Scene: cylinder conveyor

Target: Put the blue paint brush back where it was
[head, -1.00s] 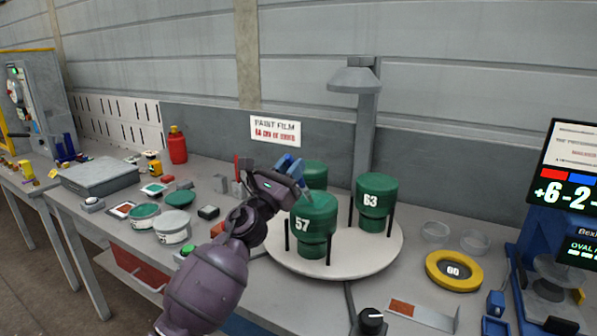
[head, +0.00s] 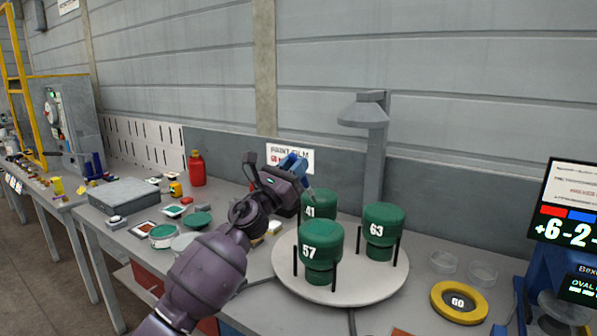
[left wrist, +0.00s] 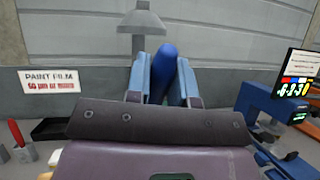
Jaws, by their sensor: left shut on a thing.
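The blue paint brush (left wrist: 165,66) is between the two blue-grey fingers of my left gripper (left wrist: 163,82) in the left wrist view. My left gripper (head: 296,165) is shut on it, raised above the back left of the turntable (head: 370,285). In the head view, fingers and brush are hard to tell apart. A pale tip points down near the green cylinder marked 41 (head: 318,203); contact cannot be told. In the left wrist view, a red-handled tool (left wrist: 16,133) stands at the left edge. My right gripper is not in view.
Green cylinders 57 (head: 320,243) and 63 (head: 383,222) stand on the turntable among black posts. A grey lamp (head: 365,112) rises behind. A yellow ring (head: 458,302) lies right. Paint tins (head: 163,236) and a red bottle (head: 197,168) stand left.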

